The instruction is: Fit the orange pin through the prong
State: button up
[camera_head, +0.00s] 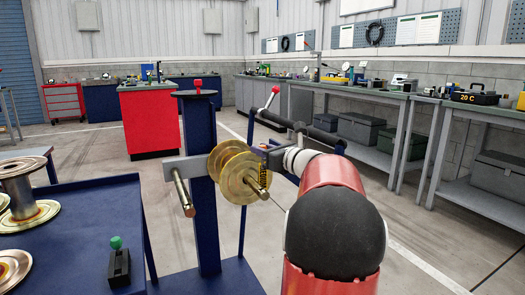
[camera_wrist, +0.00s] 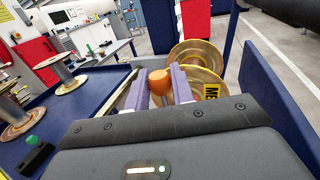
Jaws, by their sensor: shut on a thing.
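My gripper (camera_wrist: 161,92) shows in the wrist view with its two purple fingers shut on the orange pin (camera_wrist: 159,80). Only the pin's rounded orange top shows; its lower part is hidden. In the head view my arm and the spool cover the fingers and pin. A brass spool (camera_head: 229,170) hangs on a prong (camera_head: 258,188) of the blue post, and the prong's end sticks out past the near flange. The spool (camera_wrist: 205,60) also shows just beyond the fingers in the wrist view. I cannot tell whether the pin touches the prong.
A second, bare prong (camera_head: 183,193) sticks out left of the spool. A blue table (camera_head: 75,225) at the left bears metal spools (camera_head: 18,190) and a green-knobbed black block (camera_head: 118,265). A red-knobbed lever (camera_head: 270,100) rises behind the spool. Open floor lies to the right.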

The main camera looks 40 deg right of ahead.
jog(key=shift+f+b, duration=2.15)
jog(key=shift+f, duration=0.7)
jog(key=shift+f+b, duration=2.25)
jog(key=shift+f, duration=0.6)
jog(key=shift+r, duration=0.2)
jog(key=shift+r+p, duration=2.1)
jog(key=shift+r, duration=0.25)
jog(key=shift+f+b, duration=0.5)
jog(key=shift+f, duration=0.2)
